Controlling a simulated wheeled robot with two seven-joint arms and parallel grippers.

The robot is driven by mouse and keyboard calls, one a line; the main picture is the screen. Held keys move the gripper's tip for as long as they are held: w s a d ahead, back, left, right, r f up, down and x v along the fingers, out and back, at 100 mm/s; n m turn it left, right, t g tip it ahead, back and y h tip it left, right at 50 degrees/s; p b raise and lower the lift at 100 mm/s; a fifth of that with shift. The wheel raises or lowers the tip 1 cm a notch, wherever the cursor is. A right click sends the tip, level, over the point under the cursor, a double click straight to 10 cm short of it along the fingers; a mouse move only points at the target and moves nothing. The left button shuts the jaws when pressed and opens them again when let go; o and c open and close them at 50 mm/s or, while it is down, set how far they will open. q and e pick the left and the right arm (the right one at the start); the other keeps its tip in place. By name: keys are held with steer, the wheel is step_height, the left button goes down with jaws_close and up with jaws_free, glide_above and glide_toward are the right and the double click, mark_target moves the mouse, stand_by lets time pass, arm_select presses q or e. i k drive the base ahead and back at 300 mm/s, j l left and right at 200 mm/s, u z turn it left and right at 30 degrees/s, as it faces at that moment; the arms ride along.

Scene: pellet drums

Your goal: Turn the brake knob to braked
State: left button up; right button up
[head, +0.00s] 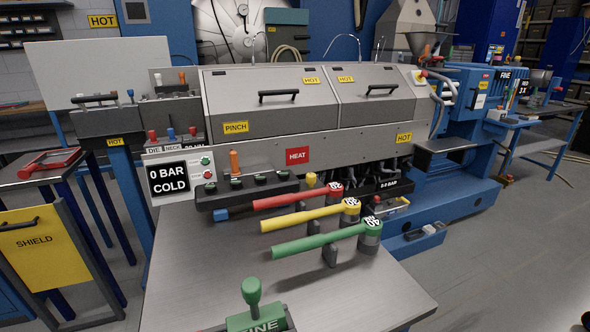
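No knob in the head view carries a readable brake label, so I cannot tell which one is the brake knob or how it is set. Small knobs line a dark control strip (247,192), with an orange upright handle (234,163) above it. A red lever (295,197), a yellow lever (302,217) and a green lever (318,240) lie across the bench, pointing left from their pivots. A green ball-topped handle (251,291) stands on a green block marked FINE at the front edge. Neither of my grippers shows.
The metal bench (200,270) has bare room left of the levers. A display reading 0 BAR COLD (169,178) stands at its left. The grey machine with HOT labels (290,98) rises behind. A side table with a yellow SHIELD panel (35,243) is at left; open floor lies right.

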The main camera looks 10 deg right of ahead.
mark_target(311, 177)
steer(key=i+l+u, duration=0.15)
steer(key=l+u, duration=0.3)
steer(key=l, duration=0.85)
steer(key=l+u, duration=0.45)
steer(key=l, duration=0.9)
